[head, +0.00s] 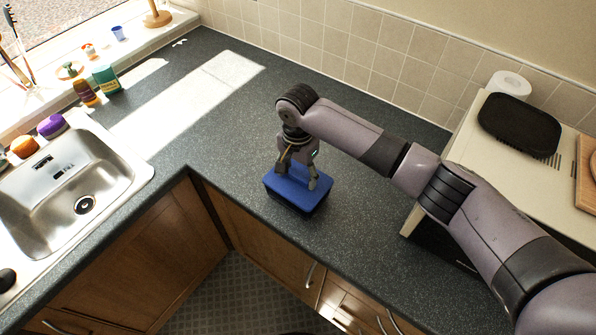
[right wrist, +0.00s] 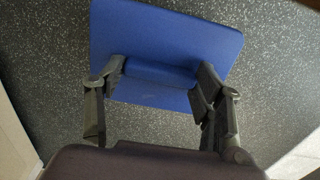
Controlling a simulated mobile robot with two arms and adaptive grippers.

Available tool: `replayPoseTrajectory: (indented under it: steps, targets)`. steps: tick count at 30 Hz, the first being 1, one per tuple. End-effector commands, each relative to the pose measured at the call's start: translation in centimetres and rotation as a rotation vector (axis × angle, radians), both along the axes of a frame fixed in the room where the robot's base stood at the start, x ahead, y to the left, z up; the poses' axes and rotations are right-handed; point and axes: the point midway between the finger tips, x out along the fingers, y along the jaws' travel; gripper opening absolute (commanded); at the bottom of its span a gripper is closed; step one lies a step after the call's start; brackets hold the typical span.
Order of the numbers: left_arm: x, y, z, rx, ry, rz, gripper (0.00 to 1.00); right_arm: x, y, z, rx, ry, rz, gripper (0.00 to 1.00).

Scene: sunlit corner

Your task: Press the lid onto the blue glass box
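A blue lid (head: 272,183) with a raised grip lies flat over a low, dark-sided box (head: 287,204) on the counter. The box is mostly hidden under the lid, and I cannot tell whether the lid is fully seated. My right gripper (head: 298,172) points down over the lid's middle. In the right wrist view the lid (right wrist: 165,35) fills the upper middle, and the right gripper's fingers (right wrist: 160,74) stand at both ends of the raised grip, seemingly touching it. My left gripper is not in view.
A steel sink (head: 55,185) is at the left, with bottles (head: 105,78) and small items on the sill. A cream appliance (head: 470,150) with a black tray (head: 518,125) stands at the right. The dark counter (head: 225,125) behind the box is clear; its front edge is close.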

Motion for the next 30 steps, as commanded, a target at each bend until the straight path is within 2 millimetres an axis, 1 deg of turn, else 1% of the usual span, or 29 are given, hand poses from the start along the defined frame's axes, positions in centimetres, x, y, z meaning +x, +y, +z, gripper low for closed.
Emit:
replayPoseTrajectory:
  steps: [1, 9, 16, 23, 30]
  targets:
    - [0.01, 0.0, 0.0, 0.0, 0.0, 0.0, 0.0, 0.01, 0.0, 0.02, 0.0, 0.0, 0.0, 0.66]
    - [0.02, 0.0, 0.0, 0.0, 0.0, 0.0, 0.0, 0.02, -0.01, 0.02, 0.0, 0.0, 0.0, 0.84]
    - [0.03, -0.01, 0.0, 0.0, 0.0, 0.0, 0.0, 0.02, -0.03, 0.02, 0.0, 0.0, 0.0, 0.84]
    - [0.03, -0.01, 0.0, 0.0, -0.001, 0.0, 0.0, 0.01, -0.03, 0.0, 0.0, 0.0, -0.001, 1.0]
    - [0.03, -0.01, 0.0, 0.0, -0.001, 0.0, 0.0, 0.01, -0.03, 0.01, 0.0, 0.0, -0.001, 1.0]
